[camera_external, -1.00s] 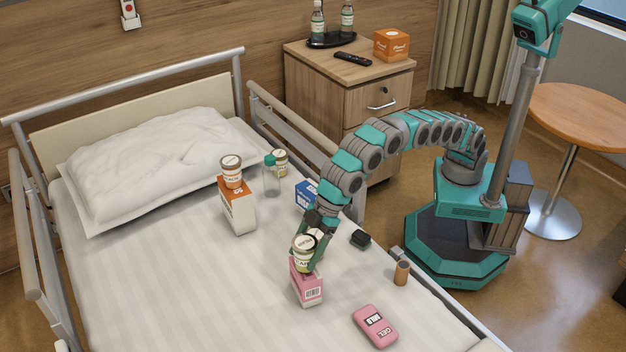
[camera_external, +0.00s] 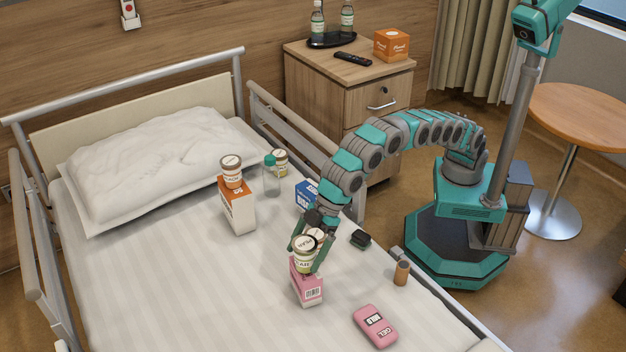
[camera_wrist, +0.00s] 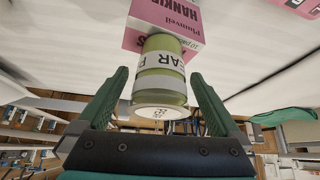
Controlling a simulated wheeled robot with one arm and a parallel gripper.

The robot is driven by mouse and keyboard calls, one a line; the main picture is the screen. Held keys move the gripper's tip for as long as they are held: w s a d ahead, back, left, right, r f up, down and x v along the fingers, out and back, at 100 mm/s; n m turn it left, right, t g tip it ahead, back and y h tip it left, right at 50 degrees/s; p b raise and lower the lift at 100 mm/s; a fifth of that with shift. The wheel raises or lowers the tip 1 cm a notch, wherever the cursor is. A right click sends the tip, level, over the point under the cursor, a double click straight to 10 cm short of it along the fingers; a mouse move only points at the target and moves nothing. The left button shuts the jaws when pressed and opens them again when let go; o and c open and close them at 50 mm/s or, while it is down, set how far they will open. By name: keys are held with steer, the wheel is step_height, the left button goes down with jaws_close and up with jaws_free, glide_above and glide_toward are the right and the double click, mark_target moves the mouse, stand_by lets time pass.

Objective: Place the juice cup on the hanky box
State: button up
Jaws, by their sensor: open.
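A greenish cup (camera_external: 304,259) with a white lid and a white label stands on the pink hanky box (camera_external: 308,287) on the bed. In the wrist view the cup (camera_wrist: 160,75) shows partial lettering, "EAR P", and its end meets the pink box (camera_wrist: 165,22). The word juice cannot be read on it. My gripper (camera_external: 306,250) is open, with one finger on each side of the cup. In the wrist view my gripper (camera_wrist: 158,85) shows gaps between both fingers and the cup.
Another lidded cup (camera_external: 231,171) stands on an orange and white box (camera_external: 238,207). A clear bottle (camera_external: 271,177) and a third cup (camera_external: 281,161) stand near the rail. A blue box (camera_external: 306,196) is close behind my gripper. A pink case (camera_external: 375,325) lies in front.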

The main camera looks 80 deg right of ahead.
steer(key=b+v, duration=0.1)
steer(key=v, duration=1.1)
steer(key=w+d+m+h, duration=0.1)
steer(key=w+d, duration=0.2)
steer(key=d, duration=0.8)
steer(key=w+d+m+h, duration=0.2)
steer(key=d, duration=1)
steer(key=s+d+f+m+g+h, duration=0.1)
steer(key=s+d+f, duration=0.1)
steer(key=d, duration=0.8)
steer(key=s+d+f+m+g+h, duration=0.1)
steer(key=s+d, duration=0.2)
steer(key=d, duration=0.6)
steer(key=s+d+f+m+g, duration=0.1)
steer(key=s+d+f, duration=0.2)
steer(key=s+d, duration=0.35)
steer(key=s+d+f+m+g, duration=0.1)
steer(key=s+d+f+m, duration=0.1)
steer(key=s+d, duration=0.5)
steer(key=s+d+f+m+g, duration=0.1)
steer(key=s+d+f, duration=0.2)
steer(key=s, duration=0.5)
steer(key=s+d+f+m+g, duration=0.1)
steer(key=s+d+f, duration=0.3)
steer(key=s, duration=0.4)
steer(key=shift+d, duration=0.45)
